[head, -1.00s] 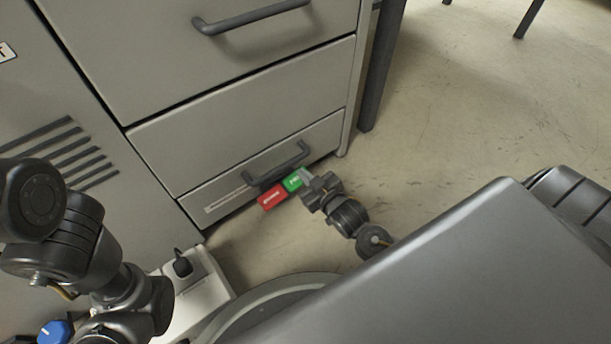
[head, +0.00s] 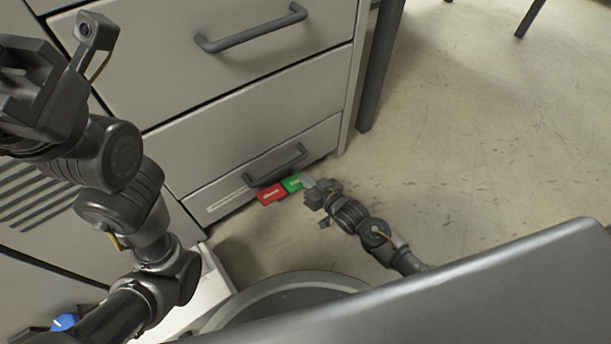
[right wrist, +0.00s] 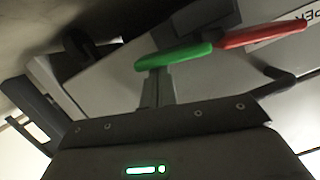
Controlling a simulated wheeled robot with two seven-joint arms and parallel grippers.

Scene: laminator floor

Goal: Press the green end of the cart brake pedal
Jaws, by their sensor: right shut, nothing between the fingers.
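The cart brake pedal sits low at the bottom front of the grey drawer cabinet, with a green end (head: 292,184) on the right and a red end (head: 270,194) on the left. In the right wrist view the green end (right wrist: 173,56) lies across the tip of my gripper, and the red end (right wrist: 262,36) extends to the right. My right gripper (head: 308,183) is shut and empty, its tip at the green end; whether it touches cannot be told for sure. My left gripper (head: 25,85) is raised at the upper left, in front of the cabinet; its finger opening is unclear.
The grey cabinet (head: 240,95) has drawers with dark handles (head: 250,28); the lowest handle (head: 276,166) is just above the pedal. A dark table leg (head: 380,70) stands right of the cabinet. A white box (head: 213,283) is at lower left. Floor (head: 480,130) at right is clear.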

